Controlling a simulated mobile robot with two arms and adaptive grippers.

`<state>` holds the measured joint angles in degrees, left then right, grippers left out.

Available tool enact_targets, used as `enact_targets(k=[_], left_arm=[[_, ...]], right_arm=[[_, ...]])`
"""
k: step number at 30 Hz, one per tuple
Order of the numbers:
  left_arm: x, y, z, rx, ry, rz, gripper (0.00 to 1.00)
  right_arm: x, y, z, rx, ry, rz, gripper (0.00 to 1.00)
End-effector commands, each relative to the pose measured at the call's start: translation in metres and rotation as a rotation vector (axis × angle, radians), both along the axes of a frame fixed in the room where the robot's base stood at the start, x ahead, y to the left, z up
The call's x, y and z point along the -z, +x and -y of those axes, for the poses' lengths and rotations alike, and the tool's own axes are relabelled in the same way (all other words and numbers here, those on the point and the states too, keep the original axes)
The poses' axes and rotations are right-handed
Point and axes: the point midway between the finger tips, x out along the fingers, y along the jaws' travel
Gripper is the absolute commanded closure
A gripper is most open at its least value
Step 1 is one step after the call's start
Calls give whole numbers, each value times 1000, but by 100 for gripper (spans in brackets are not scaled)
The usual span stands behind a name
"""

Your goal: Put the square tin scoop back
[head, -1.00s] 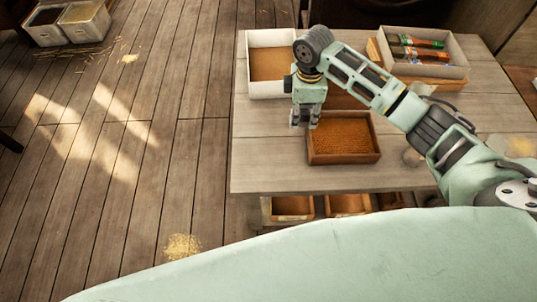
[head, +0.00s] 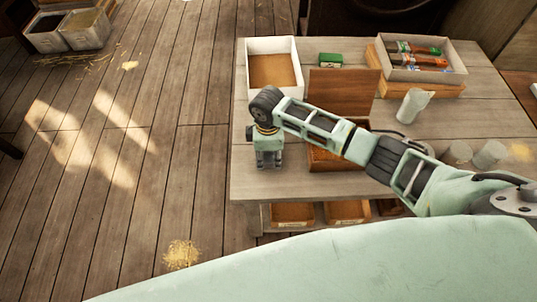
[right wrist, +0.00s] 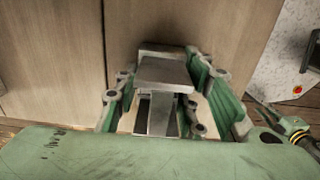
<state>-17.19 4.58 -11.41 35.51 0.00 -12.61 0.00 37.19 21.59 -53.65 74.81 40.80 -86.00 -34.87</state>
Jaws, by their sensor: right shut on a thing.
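My right gripper (head: 268,163) hangs over the left part of the table, left of the open wooden box (head: 345,92). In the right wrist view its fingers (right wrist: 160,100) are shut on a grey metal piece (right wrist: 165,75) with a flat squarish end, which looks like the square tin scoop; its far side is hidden. In the head view the held piece is hidden behind the gripper or too small to make out.
A white box (head: 250,75) with brown contents stands at the back left, near a small green box (head: 330,60). A grey metal vessel (head: 413,105) and two grey cups (head: 490,153) stand on the right.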

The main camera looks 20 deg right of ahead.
Motion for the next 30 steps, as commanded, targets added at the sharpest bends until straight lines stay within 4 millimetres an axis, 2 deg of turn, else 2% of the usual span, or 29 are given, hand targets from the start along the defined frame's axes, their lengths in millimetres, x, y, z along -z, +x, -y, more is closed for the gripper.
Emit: enact_targets(k=[10, 11, 17, 26, 30], left_arm=[[1, 1, 1, 1, -2, 1, 84], [1, 1, 1, 1, -2, 1, 84], [1, 1, 2, 1, -2, 1, 84], [0, 1, 2, 1, -2, 1, 84], [-2, 1, 1, 1, -2, 1, 84]], right_arm=[[4, 1, 0, 0, 2, 2, 89], [4, 1, 0, 1, 1, 1, 62], [3, 1, 0, 0, 0, 2, 45], [2, 1, 0, 0, 1, 2, 44], [-8, 2, 0, -1, 2, 5, 44]])
